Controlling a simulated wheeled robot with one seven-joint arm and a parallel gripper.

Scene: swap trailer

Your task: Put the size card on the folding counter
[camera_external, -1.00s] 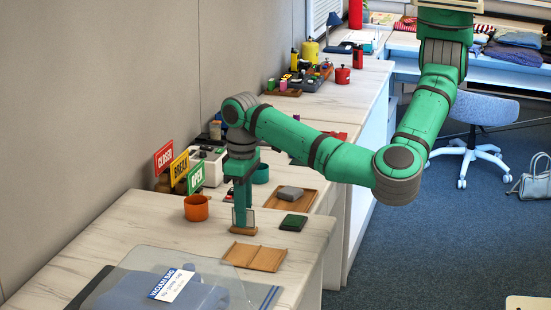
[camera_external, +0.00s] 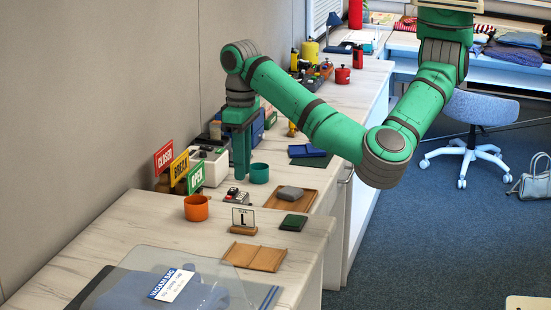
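The size card (camera_external: 243,217), a small clear plate marked "L" on a wooden foot, stands upright on the near marble-topped counter (camera_external: 120,222). It is between the orange cup and a dark green block. My gripper (camera_external: 241,175) points down above and behind the card, clear of it, near the teal cup and the white device. Its fingers are seen nearly edge-on, so the gap between them does not show. Nothing is seen hanging from them.
Near the card are an orange cup (camera_external: 196,208), a green block (camera_external: 293,222), a wooden board (camera_external: 255,257) and a vacuum bag (camera_external: 172,284). Sign cards (camera_external: 180,168) stand along the wall. A wooden tray (camera_external: 290,195) with a grey item and a teal cup (camera_external: 259,173) are behind.

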